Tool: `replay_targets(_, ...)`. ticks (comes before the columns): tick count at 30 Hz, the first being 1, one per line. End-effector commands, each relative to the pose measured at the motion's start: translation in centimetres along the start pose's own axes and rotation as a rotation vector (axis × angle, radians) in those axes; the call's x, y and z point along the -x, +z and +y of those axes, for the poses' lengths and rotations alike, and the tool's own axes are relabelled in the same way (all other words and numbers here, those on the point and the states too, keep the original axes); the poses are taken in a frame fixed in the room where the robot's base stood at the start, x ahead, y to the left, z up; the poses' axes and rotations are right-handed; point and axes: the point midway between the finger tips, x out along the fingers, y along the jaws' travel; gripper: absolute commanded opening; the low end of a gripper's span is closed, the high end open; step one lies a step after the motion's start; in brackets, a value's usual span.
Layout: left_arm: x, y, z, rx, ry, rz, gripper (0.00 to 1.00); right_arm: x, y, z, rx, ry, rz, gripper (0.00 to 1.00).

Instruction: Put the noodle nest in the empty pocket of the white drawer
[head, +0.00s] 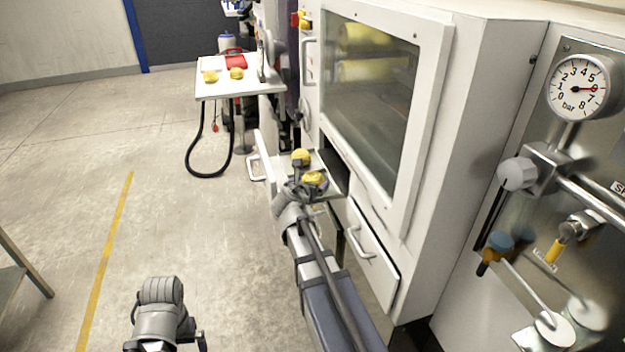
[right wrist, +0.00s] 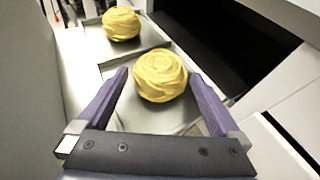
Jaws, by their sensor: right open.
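The white drawer (head: 268,165) is pulled out below the machine's window. In the head view, one yellow noodle nest (head: 301,157) sits in its far part and another noodle nest (head: 315,178) in its near part. The right wrist view shows the far nest (right wrist: 121,23) in one metal pocket and the near nest (right wrist: 160,77) at the nearer pocket, beyond a divider. My right gripper (head: 304,184) is open over the drawer, its purple fingers (right wrist: 165,90) on either side of the near nest. Whether they touch it is unclear. Part of my left arm shows at the bottom left; its fingers cannot be made out.
A white side table (head: 225,90) at the back carries two more yellow nests (head: 236,73) and a red item (head: 235,62). A closed lower drawer (head: 372,255) is beside my right arm. The pressure gauge panel (head: 578,88) stands at right. The floor at left is open.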

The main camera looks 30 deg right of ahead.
Motion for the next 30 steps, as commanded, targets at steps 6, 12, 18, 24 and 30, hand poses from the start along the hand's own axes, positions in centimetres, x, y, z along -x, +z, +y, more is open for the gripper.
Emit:
replay_targets(6, 2.2, 0.1, -0.2, 0.000, 0.000, 0.000, 1.00, 5.3, 0.3, -0.2, 0.000, 0.003, 0.000, 1.00)
replay_targets(12, 3.3, 0.2, -0.3, 0.000, 0.000, 0.000, 1.00, 8.3, 0.2, -0.1, -0.001, 0.002, 0.000, 1.00)
replay_targets(18, 3.7, 0.2, -0.4, 0.000, 0.000, 0.000, 1.00, 9.6, 0.1, -0.1, 0.000, 0.001, 0.000, 1.00)
replay_targets(24, 3.7, 0.2, -0.3, 0.000, 0.000, 0.000, 1.00, 9.8, 0.0, 0.0, -0.001, 0.000, 0.000, 1.00)
replay_targets(30, 3.7, 0.2, -0.4, 0.000, 0.000, 0.000, 1.00, 9.7, 0.0, 0.0, -0.001, 0.000, 0.000, 1.00)
